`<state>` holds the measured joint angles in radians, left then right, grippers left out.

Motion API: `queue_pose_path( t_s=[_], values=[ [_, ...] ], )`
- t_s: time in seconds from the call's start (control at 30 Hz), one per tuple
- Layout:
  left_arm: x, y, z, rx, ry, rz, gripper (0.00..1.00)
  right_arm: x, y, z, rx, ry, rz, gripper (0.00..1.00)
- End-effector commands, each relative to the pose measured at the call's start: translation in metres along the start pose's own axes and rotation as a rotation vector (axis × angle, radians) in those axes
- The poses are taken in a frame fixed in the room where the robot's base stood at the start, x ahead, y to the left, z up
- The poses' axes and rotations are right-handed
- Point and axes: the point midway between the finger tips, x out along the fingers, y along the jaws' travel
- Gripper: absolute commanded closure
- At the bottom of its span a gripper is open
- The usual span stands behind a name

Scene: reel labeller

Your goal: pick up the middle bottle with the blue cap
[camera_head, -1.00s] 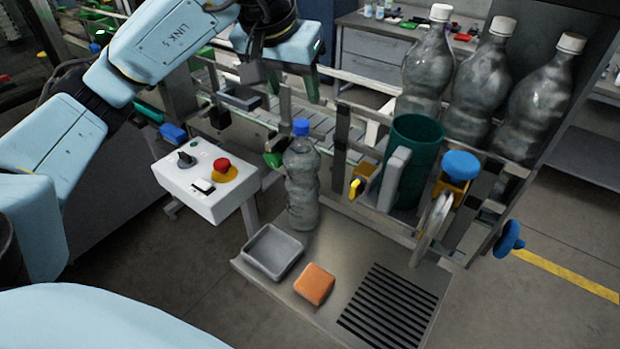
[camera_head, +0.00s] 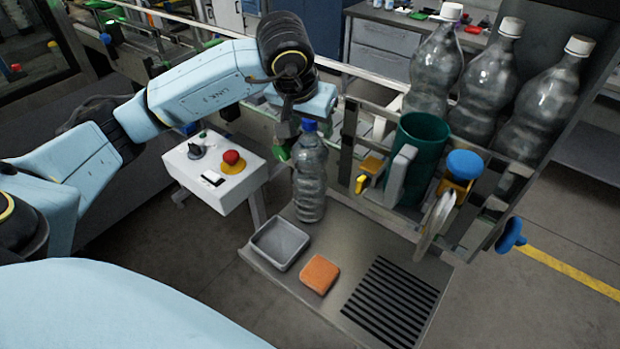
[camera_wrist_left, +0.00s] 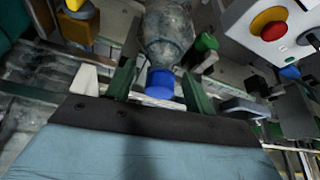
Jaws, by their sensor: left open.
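The clear bottle (camera_head: 310,185) with the blue cap (camera_head: 310,125) stands upright on the metal platform, beside the rail. In the left wrist view its blue cap (camera_wrist_left: 160,84) shows between the two green fingers, with the bottle body (camera_wrist_left: 168,38) beyond. My left gripper (camera_wrist_left: 160,88) is open, with a gap visible on each side of the cap. In the head view the left wrist is just above and behind the cap, and its fingers are mostly hidden. My right gripper is not in view.
A control box (camera_head: 212,172) with a red button stands left of the bottle. A grey tray (camera_head: 279,262) and an orange sponge (camera_head: 320,274) lie in front. A green cup (camera_head: 418,150) is on the right. Three white-capped bottles (camera_head: 487,85) stand behind.

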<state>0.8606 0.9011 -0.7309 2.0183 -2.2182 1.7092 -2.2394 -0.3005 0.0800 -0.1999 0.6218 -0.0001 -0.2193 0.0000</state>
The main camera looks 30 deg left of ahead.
Motion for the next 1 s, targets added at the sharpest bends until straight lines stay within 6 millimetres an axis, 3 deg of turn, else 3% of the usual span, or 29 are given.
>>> queue_pose_path(
  t_s=[0.17,0.57,1.0],
  values=[
    [0.0000,0.0001,0.0001,0.000,0.000,0.000,0.49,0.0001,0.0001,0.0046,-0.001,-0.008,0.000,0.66],
    [-0.0001,0.0001,0.0003,0.000,-0.001,0.000,1.00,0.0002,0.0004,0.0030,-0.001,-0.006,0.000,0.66],
    [0.0006,0.0002,0.0014,0.000,-0.005,0.000,1.00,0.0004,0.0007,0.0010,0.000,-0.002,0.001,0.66]
  ],
)
